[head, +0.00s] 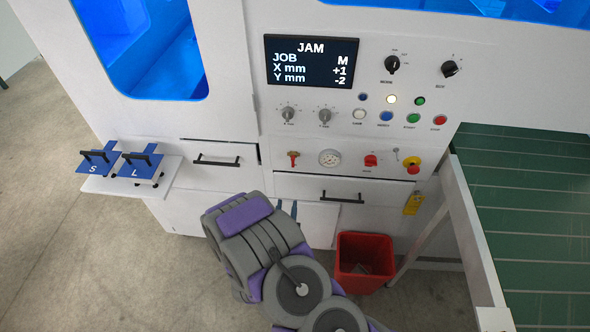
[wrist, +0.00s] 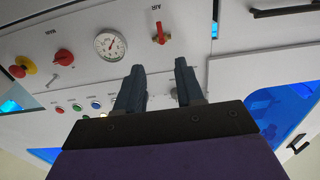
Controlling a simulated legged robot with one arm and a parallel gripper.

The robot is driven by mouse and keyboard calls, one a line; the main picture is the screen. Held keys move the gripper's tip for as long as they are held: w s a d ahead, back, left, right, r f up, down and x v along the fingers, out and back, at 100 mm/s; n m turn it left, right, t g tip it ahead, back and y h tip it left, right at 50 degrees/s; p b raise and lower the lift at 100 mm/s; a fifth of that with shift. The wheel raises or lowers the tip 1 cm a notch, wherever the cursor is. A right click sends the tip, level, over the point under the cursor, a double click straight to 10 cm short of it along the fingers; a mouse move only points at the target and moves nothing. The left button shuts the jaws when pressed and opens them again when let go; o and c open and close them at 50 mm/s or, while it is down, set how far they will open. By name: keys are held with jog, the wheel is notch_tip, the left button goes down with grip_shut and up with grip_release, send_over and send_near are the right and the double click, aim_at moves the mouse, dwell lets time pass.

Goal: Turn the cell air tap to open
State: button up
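The air tap (head: 293,158) is a small orange-red lever on the machine's lower control strip, left of the pressure gauge. Its lever hangs downward in the head view. In the wrist view, where the panel appears upside down, the tap (wrist: 160,34) has its lever pointing up beside the AIR label. My gripper (wrist: 158,75) is open and empty, its two dark fingers apart and reaching towards the panel, not touching the tap.
The pressure gauge (head: 330,158) sits beside the tap, then a red knob (head: 371,160), a key and a red emergency button (head: 413,166). A drawer handle (head: 343,197) projects below. A red bin (head: 363,262) stands on the floor. The screen (head: 311,62) reads JAM.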

send_near(293, 164)
jog(key=w+b, duration=0.3)
jog(key=w, duration=0.5)
jog(key=shift+d, duration=0.3)
jog(key=shift+a+f, duration=0.15)
jog(key=shift+a, duration=0.3)
jog(key=c, duration=0.4)
jog(key=shift+d, duration=0.3)
grip_shut()
